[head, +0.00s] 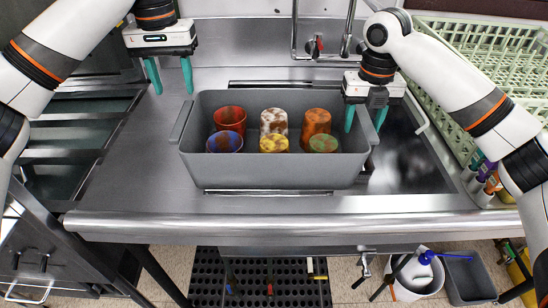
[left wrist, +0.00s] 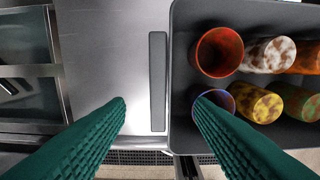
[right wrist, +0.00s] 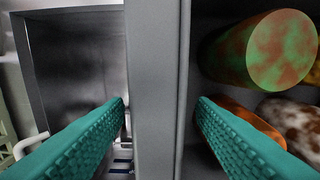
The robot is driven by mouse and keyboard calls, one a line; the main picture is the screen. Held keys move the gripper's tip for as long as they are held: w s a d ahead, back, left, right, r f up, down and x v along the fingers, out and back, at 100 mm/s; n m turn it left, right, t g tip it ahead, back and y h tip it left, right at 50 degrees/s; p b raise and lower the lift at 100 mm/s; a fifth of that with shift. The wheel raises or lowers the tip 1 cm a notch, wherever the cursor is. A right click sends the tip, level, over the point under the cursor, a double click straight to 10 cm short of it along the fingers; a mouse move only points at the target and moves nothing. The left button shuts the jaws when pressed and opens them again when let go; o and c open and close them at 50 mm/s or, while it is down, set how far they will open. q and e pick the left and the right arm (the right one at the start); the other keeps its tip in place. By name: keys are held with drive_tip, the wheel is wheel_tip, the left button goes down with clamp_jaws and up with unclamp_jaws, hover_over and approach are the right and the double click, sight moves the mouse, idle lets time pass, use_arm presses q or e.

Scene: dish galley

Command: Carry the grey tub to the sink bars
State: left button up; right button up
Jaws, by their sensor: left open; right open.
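The grey tub (head: 270,172) stands on the steel counter and holds several coloured cups in two rows. Its left handle (left wrist: 158,80) shows in the left wrist view, and its right wall (right wrist: 157,90) in the right wrist view. My left gripper (head: 171,86) is open and empty, above and behind the tub's left end. In the left wrist view its fingers appear on either side of the handle. My right gripper (head: 363,122) is open at the tub's right end, with one finger on each side of the wall.
A dark sink basin (head: 405,150) lies right of the tub. A faucet (head: 345,42) stands behind. A green rack (head: 490,70) and several bottles (head: 482,172) are at the right. Bare counter (head: 130,180) lies left of the tub. A white bucket (head: 418,275) stands on the floor.

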use_arm(q)
wheel_tip(320, 180, up, 4)
drive_tip(key=shift+r, duration=0.1)
use_arm(e)
wheel_tip(320, 180, up, 12)
idle(0.5)
idle(0.3)
